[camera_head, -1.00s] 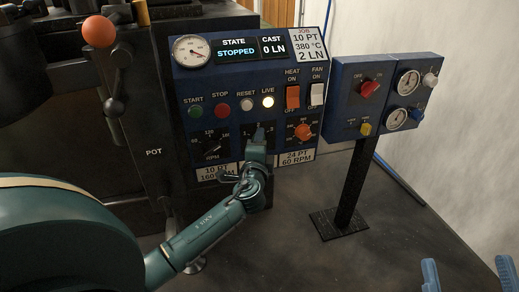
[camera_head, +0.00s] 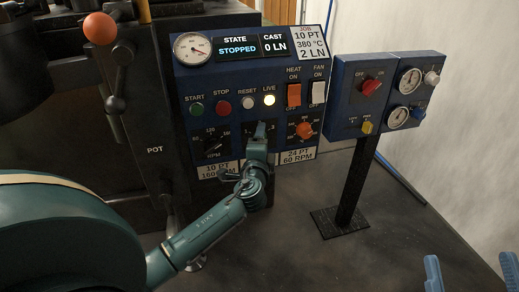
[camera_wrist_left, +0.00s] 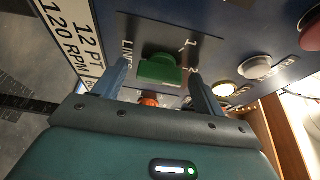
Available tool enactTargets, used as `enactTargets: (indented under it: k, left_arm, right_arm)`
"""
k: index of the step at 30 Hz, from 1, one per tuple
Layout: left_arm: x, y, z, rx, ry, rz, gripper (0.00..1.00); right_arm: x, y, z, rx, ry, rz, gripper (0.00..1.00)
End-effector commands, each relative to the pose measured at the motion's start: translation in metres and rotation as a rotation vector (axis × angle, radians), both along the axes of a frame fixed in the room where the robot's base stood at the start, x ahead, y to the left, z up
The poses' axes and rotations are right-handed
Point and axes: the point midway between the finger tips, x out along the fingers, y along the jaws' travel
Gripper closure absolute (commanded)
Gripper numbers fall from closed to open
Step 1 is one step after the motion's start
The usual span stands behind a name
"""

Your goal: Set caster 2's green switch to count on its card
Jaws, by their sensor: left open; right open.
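The green switch (camera_wrist_left: 160,70) shows in the left wrist view on a dark plate marked LINES, 1 and 2. My left gripper (camera_wrist_left: 160,76) is open, with one finger on each side of the switch; I cannot tell whether they touch it. In the head view my left gripper (camera_head: 260,134) is at the lower middle of the blue panel (camera_head: 232,78) and hides the switch. The job card (camera_head: 313,44) at the panel's top right reads 10 PT, 380 °C, 2 LN. My right gripper (camera_head: 471,270) is open and empty at the lower right.
The display (camera_head: 241,47) reads STOPPED and 0 LN. An RPM dial (camera_head: 213,146) and an orange knob (camera_head: 304,130) flank my left gripper. A second box with a red switch (camera_head: 371,87) stands on a post (camera_head: 356,185) to the right. The floor around it is clear.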

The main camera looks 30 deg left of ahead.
Motion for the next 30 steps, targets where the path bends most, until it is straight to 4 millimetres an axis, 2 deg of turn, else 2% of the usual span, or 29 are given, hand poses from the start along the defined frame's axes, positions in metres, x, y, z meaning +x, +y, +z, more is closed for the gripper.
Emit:
enactTargets:
  k: [5, 7, 10, 18, 24, 30]
  left_arm:
    - [-0.021, -0.011, 0.001, -0.003, 0.003, -0.001, 0.29]
    - [-0.034, -0.018, 0.001, -0.005, 0.004, -0.002, 0.29]
    - [-0.056, -0.028, 0.001, -0.004, 0.005, -0.001, 0.29]
    - [-0.101, -0.052, 0.000, -0.003, 0.004, -0.001, 0.29]
    - [-0.115, -0.059, 0.000, -0.003, 0.001, 0.000, 0.29]
    - [-0.116, -0.059, 0.000, -0.003, 0.001, 0.000, 0.29]
  right_arm:
    - [0.000, 0.000, 0.002, 0.001, 0.034, 0.001, 0.29]
    - [-0.002, 0.001, -0.002, 0.003, 0.071, 0.000, 0.29]
    - [-0.007, 0.003, -0.022, 0.015, 0.175, -0.002, 0.29]
    - [-0.011, 0.004, -0.031, 0.014, 0.238, -0.007, 0.29]
    - [-0.010, 0.003, -0.031, 0.006, 0.233, -0.012, 0.29]
    - [-0.010, 0.003, -0.031, 0.006, 0.229, -0.013, 0.29]
